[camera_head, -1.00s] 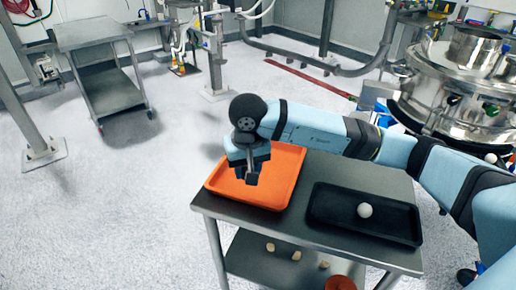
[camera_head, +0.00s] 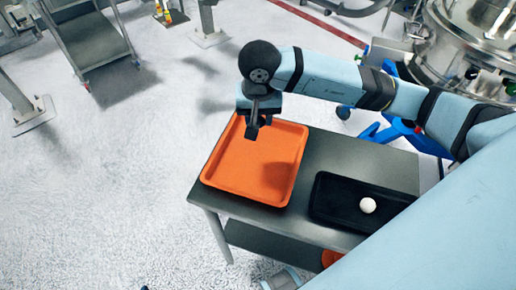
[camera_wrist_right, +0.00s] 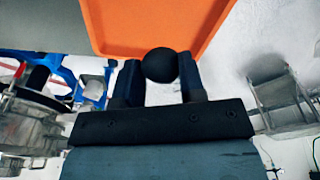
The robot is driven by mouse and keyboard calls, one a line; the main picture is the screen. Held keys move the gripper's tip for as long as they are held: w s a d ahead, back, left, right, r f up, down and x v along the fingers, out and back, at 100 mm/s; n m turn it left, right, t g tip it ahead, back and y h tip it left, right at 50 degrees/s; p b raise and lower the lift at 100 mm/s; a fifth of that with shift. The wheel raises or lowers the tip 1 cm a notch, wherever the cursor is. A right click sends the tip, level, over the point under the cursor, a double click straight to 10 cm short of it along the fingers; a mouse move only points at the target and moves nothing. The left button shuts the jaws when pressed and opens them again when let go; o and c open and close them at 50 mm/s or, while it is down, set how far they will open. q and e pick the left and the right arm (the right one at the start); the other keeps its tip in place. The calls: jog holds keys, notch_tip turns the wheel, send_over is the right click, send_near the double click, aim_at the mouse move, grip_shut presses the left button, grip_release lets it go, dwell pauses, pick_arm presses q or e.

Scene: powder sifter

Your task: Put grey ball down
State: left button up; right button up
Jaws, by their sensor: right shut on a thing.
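My right gripper (camera_head: 254,130) hangs over the far part of the orange tray (camera_head: 225,180). In the right wrist view its two fingers are shut on a dark grey ball (camera_wrist_right: 159,65), and the orange tray (camera_wrist_right: 120,25) shows beyond them. The ball is hidden in the head view. The gap between the ball and the tray is hard to judge. The orange tray looks empty and lies on the left part of the metal table (camera_head: 325,155). My left gripper is not in view.
A black tray (camera_head: 325,207) with a white ball (camera_head: 367,205) in it lies right of the orange tray. A steel vessel (camera_head: 470,60) stands at the upper right. A metal cart (camera_head: 90,45) stands at the upper left.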

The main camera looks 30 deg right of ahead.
aim_at(258, 158)
notch_tip(258, 158, down, 14)
jog(key=shift+r, duration=0.1)
dwell(0.4)
jog(key=o, duration=0.9)
jog(key=r, duration=0.8)
jog(key=s+r, duration=0.1)
jog(key=r, duration=0.3)
jog(key=shift+s+a, duration=0.1)
jog(key=shift+a, duration=0.2)
